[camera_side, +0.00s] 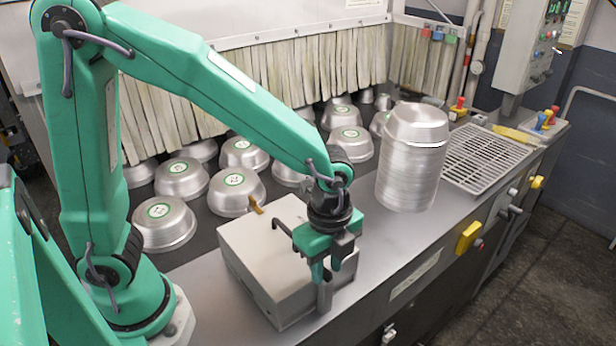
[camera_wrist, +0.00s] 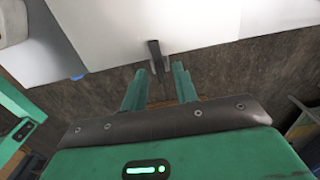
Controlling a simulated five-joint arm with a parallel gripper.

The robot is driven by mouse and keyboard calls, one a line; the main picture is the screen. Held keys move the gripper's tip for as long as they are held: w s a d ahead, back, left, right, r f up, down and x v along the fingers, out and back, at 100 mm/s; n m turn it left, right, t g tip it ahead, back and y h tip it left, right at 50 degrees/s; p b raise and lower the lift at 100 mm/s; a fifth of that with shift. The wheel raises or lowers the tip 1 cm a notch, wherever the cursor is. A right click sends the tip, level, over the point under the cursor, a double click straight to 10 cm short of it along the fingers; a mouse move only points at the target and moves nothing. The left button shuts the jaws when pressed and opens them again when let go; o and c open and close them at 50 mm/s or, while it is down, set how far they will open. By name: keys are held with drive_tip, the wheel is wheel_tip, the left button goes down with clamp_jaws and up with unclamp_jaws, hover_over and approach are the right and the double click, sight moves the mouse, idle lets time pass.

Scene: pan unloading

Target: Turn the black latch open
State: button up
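The black latch (camera_wrist: 156,52) shows in the wrist view as a short dark bar at the edge of a pale box. It lies in line with the gap between my fingertips. In the side view I cannot make the latch out clearly around the fingers. The pale grey box (camera_side: 250,250) stands on the steel counter. My gripper (camera_side: 326,270) points down at the box's near right side. Its green fingers (camera_wrist: 159,72) are apart, with a visible gap between them. I cannot tell whether either finger touches the latch.
Several upturned metal pans (camera_side: 234,190) lie behind the box. A tall stack of pans (camera_side: 411,165) stands to its right, with a grate (camera_side: 487,158) beyond. A small brown tab (camera_side: 256,205) sits at the box's back edge. The front counter right of the box is clear.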

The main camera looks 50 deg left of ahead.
clamp_jaws()
drive_tip(key=shift+n, duration=0.4)
drive_tip(key=n, duration=1.1)
drive_tip(key=shift+n, duration=0.3)
drive_tip(key=n, duration=0.5)
drive_tip(key=shift+n, duration=0.3)
unclamp_jaws()
